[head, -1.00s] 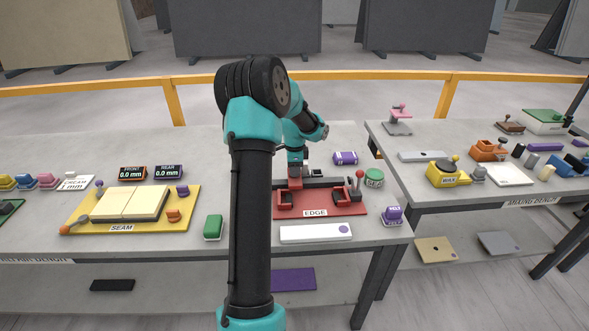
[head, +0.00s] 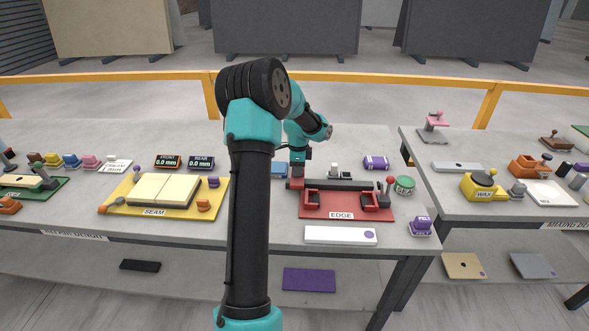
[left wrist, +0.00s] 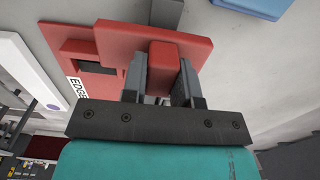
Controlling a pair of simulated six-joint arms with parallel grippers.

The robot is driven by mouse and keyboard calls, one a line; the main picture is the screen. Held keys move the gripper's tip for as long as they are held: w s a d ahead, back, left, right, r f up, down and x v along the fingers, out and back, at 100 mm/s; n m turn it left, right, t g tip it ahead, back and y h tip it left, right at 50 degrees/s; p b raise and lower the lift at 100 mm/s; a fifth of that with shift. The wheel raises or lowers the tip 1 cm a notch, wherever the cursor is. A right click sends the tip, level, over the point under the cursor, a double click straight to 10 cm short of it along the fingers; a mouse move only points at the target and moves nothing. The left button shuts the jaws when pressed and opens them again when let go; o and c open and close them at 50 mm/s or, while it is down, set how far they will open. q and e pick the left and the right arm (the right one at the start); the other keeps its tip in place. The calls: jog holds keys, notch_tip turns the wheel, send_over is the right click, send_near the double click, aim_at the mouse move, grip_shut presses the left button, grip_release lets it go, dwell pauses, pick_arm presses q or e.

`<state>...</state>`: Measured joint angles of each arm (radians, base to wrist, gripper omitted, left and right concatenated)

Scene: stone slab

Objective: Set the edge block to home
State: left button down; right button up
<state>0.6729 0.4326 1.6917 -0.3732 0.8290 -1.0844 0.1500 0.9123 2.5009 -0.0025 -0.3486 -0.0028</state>
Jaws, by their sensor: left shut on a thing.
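The edge block (head: 295,184) is a red block at the left end of the dark rail on the red EDGE station (head: 342,213). In the left wrist view the red block (left wrist: 162,55) stands between the two grey fingers. My left gripper (head: 298,170) is shut on it from above; my arm hides part of the area left of the station. The station's red base and EDGE label also show in the left wrist view (left wrist: 112,48). My right gripper is not in view.
A red-knobbed lever (head: 390,184) stands at the station's right end, beside a green round thing (head: 405,184). A white plate (head: 335,235) lies in front. A blue flat thing (head: 278,170) lies behind my gripper. The yellow SEAM station (head: 125,195) is left.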

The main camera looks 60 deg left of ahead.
pick_arm(q)
jog(key=shift+w, duration=0.1)
jog(key=c, duration=0.9)
grip_release()
jog(key=shift+r, duration=0.1)
notch_tip(320, 180, up, 17)
jog(key=shift+r, duration=0.15)
